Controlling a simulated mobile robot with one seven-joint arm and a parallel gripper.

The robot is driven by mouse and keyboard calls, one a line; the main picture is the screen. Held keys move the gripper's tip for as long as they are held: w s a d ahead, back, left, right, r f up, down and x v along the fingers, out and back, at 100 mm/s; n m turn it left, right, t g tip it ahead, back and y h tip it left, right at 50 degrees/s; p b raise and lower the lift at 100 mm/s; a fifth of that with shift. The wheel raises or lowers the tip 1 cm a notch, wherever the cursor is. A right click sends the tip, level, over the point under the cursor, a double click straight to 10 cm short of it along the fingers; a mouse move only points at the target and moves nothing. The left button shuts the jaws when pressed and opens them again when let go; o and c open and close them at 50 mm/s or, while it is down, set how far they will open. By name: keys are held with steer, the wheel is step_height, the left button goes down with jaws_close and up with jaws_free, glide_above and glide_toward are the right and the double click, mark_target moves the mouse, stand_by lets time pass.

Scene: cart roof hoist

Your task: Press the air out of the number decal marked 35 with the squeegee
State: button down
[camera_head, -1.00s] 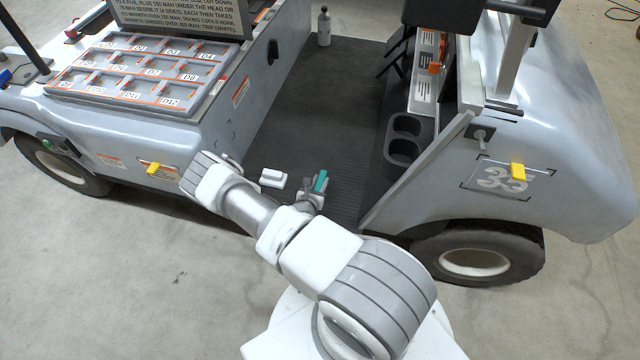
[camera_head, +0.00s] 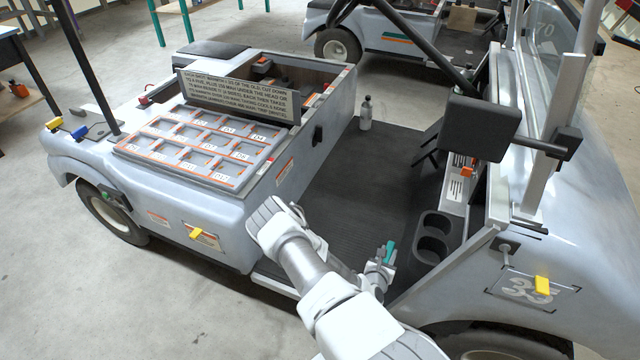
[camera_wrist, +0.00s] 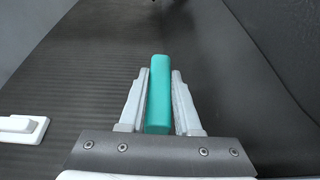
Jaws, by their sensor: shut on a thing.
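The decal marked 35 (camera_head: 520,288) is on the cart's pale front side panel at the right of the head view, inside dark corner marks. A yellow tab (camera_head: 542,286) covers part of its right digit. My gripper (camera_head: 384,262) is over the cart's dark floor, left of the cup holders. It is shut on a teal bar, which looks like the squeegee (camera_wrist: 158,95); the bar stands between both fingers in the wrist view and also shows in the head view (camera_head: 390,249). Its lower end is hidden by the gripper. The gripper is well apart from the decal.
A white block (camera_wrist: 20,128) lies on the ribbed floor, left of my gripper. A bottle (camera_head: 365,113) stands at the floor's far edge. A labelled tray (camera_head: 190,150) is left.

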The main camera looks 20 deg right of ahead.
steer(key=w+a+r+n+t+y, duration=0.1)
steer(key=w+a+r, duration=0.3)
steer(key=a+r, duration=0.4)
steer(key=w+a+r+n+t+y, duration=0.1)
steer(key=w+a+r, duration=0.45)
steer(key=r, duration=0.55)
steer(key=w+a+r+n+t+y, duration=0.1)
steer(key=w+a+r, duration=0.3)
steer(key=a+r, duration=0.45)
steer(key=s+a+r+n+t+y, duration=0.1)
steer(key=s+a+r+n+y, duration=0.1)
steer(key=a+r, duration=0.35)
steer(key=s+a+r+n+y, duration=0.1)
steer(key=a+r, duration=0.2)
steer(key=r, duration=0.5)
step_height(320, 180, up, 17)
steer(key=a+p, duration=0.1)
steer(key=p, duration=1.5)
steer(key=shift+s+n+y, duration=0.25)
steer(key=shift+n+y, duration=0.05)
steer(key=shift+n, duration=0.1)
steer(key=shift+s, duration=0.15)
